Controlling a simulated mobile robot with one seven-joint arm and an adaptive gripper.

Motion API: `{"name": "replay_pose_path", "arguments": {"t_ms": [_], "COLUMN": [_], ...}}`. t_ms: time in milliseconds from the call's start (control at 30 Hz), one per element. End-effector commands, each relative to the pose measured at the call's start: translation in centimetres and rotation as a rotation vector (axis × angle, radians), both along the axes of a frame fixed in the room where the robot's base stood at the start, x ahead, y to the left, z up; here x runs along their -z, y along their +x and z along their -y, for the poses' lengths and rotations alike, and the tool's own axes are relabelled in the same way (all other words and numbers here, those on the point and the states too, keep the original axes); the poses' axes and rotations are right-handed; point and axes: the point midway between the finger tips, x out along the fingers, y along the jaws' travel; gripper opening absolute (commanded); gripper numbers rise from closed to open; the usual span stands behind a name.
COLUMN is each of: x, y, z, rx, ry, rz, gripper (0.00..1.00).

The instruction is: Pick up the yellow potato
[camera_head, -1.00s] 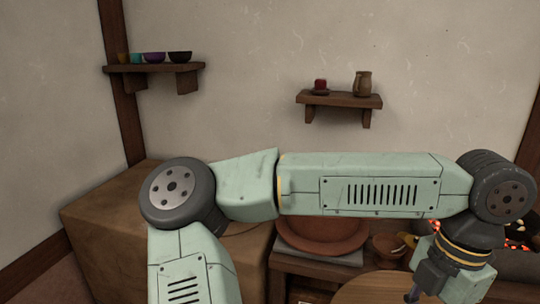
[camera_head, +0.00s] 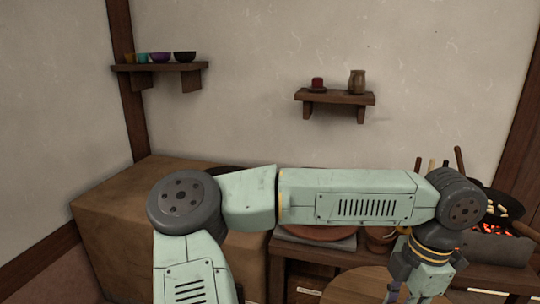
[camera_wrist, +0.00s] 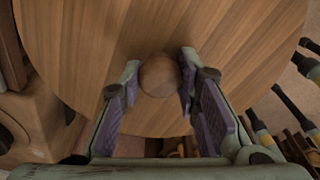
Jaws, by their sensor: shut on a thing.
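In the wrist view, a round brownish potato (camera_wrist: 159,76) sits between the two fingers of my gripper (camera_wrist: 160,70), which is shut on it. It looks more brown than yellow in this light. A round wooden tabletop (camera_wrist: 215,30) lies beneath it; I cannot tell whether the potato touches the wood. In the head view, my gripper (camera_head: 393,290) shows in part at the lower right, pointing down, and the potato cannot be made out there.
A dark pan (camera_head: 490,203) with pale food stands over glowing embers (camera_head: 487,229) at right. A reddish-brown dish (camera_head: 318,233) is partly behind my arm. Wall shelves (camera_head: 335,97) hold small vessels. A large brown block (camera_head: 110,235) stands at left. In the wrist view, several dark-handled objects (camera_wrist: 285,105) lie right.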

Motion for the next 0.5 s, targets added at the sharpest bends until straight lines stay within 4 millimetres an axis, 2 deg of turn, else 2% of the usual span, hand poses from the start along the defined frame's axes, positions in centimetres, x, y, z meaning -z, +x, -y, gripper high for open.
{"name": "replay_pose_path", "arguments": {"t_ms": [167, 300, 500], "x": [5.5, 11.4, 20.4], "y": [5.2, 9.5, 13.8], "z": [-1.1, -3.0, -6.9], "rx": [0.197, 0.420, 0.773], "ry": [0.001, -0.001, -0.004], "rz": [-0.006, -0.008, -0.007], "gripper": [0.00, 0.00, 0.00]}}
